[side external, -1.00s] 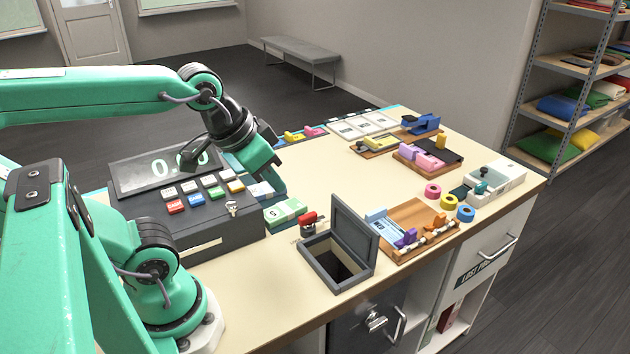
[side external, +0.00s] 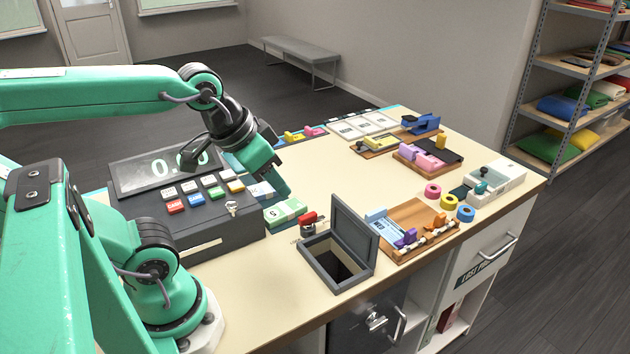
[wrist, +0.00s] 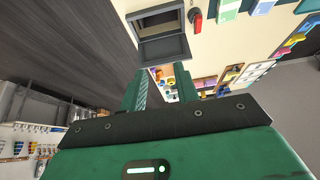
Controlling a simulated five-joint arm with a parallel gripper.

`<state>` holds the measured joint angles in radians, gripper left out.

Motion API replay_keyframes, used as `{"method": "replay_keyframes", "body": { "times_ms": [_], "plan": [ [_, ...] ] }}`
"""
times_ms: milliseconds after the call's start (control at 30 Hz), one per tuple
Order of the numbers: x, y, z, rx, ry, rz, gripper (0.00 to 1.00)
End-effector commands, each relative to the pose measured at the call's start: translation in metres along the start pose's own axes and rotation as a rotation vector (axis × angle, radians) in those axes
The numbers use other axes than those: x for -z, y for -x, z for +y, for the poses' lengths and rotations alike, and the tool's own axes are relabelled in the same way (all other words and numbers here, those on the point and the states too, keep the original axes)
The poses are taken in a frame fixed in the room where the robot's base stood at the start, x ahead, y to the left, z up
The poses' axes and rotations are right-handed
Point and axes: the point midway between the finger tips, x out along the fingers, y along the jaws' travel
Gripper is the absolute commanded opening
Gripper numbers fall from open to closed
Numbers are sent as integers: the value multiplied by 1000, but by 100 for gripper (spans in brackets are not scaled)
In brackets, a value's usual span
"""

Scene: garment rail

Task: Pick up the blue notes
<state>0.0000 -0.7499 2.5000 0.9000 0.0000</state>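A pale blue-and-white stack of notes (side external: 258,190) lies beside the cash register, partly hidden by my gripper. A green stack of notes (side external: 286,212) lies in front of it. In the wrist view the green stack (wrist: 228,9) and a pale blue stack (wrist: 263,6) show at the top edge, cut off. A light blue note-like piece (side external: 388,227) also lies in the wooden tray. My gripper (side external: 284,192) hangs over the counter just above the stacks. Its two fingers (wrist: 162,92) stand apart in the wrist view, with nothing between them.
The cash register (side external: 190,205) stands left of the stacks. An open grey box (side external: 337,255) with its lid up and a red-handled stamp (side external: 309,222) are to the right. The wooden tray (side external: 425,215) lies beyond. The counter middle (side external: 330,165) is clear.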

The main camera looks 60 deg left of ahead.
Motion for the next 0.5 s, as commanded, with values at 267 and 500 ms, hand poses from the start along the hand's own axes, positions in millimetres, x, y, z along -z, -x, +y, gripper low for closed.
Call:
{"method": "replay_keyframes", "body": {
  "times_ms": [267, 500],
  "plan": [
    [0, 0, 0, 0, 0, 0, 78],
    [0, 0, 0, 0, 0, 0, 78]
  ]
}}
